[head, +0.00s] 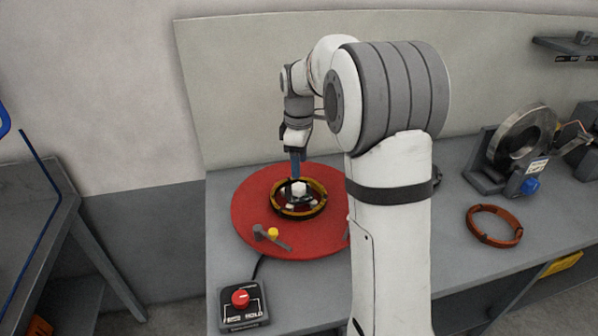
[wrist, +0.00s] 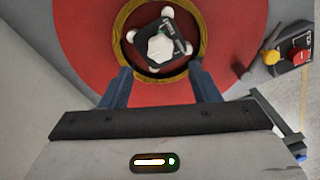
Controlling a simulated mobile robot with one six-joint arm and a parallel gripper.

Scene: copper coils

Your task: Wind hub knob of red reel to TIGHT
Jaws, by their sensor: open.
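The red reel (head: 250,195) is a large red disc lying flat on the bench; it also fills much of the wrist view (wrist: 90,45). A yellow-and-black ring (head: 322,205) sits at its middle. The pale hub knob (head: 299,188) stands inside the ring, and in the wrist view the knob (wrist: 160,48) is a whitish faceted piece on a dark hub. My gripper (head: 297,172) points down above the hub. In the wrist view its two blue fingers (wrist: 163,82) are apart, below the knob in the picture, with nothing between them. I cannot read any TIGHT mark.
A grey lever with a yellow knob (head: 273,232) is at the disc's front edge. A control box with a red button (head: 240,298) stands in front. A copper coil (head: 494,226) and a metal-wheeled machine (head: 522,137) are at right. My arm hides the bench middle.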

